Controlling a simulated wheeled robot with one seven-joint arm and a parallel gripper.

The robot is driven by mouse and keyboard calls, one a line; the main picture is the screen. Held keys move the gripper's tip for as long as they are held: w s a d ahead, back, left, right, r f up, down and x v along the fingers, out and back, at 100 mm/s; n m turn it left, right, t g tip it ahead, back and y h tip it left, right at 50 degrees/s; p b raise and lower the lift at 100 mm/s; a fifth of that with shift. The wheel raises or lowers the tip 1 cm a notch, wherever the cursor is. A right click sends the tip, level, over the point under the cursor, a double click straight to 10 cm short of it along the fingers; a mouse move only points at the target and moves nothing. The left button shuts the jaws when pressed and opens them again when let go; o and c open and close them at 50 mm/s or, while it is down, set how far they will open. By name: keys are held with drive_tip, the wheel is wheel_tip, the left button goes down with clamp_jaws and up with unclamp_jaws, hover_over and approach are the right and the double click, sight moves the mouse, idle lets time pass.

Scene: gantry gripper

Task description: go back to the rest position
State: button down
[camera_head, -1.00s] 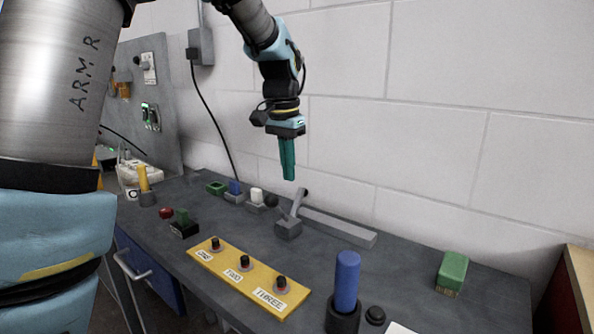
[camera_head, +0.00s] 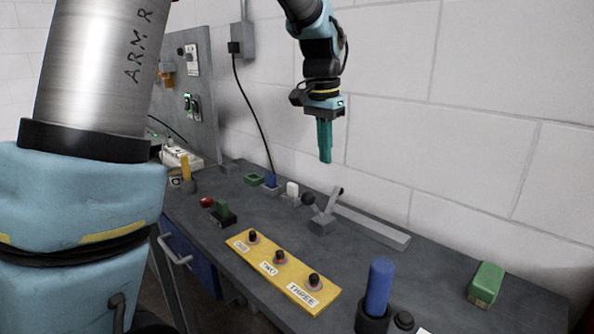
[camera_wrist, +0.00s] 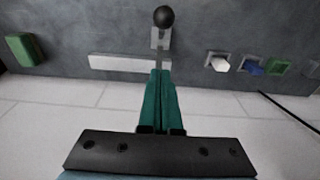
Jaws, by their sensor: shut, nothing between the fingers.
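My gripper (camera_head: 325,158) has green fingers and points down above the back part of the dark bench, near the white wall. The fingers are together with nothing between them. In the wrist view my gripper (camera_wrist: 162,72) also shows shut, its tips overlapping the line of sight to the grey lever (camera_wrist: 160,38) with a dark ball knob. In the head view this lever (camera_head: 324,218) stands tilted on the bench below the gripper, clearly apart from it.
A grey bar (camera_head: 370,226) lies along the wall. A yellow board (camera_head: 282,272) with three knobs, a blue cylinder (camera_head: 379,287) in a dark holder and a green block (camera_head: 486,284) stand on the bench (camera_head: 440,290). A grey panel (camera_head: 190,95) rises behind, at left.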

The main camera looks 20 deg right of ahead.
drive_tip(key=a+f+n, duration=0.3)
drive_tip(key=a, duration=0.5)
drive_tip(key=a+f+n, duration=0.2)
drive_tip(key=a+f, duration=0.1)
drive_tip(key=a, duration=0.5)
drive_tip(key=s+a+f+n, duration=0.3)
drive_tip(key=a, duration=0.4)
drive_tip(key=s+a+f+n+t, duration=0.1)
drive_tip(key=s+a+f+n, duration=0.2)
drive_tip(key=a, duration=0.4)
drive_tip(key=shift+s+a+f+y, duration=0.3)
drive_tip(key=shift+s+y, duration=0.1)
drive_tip(key=shift+s, duration=0.4)
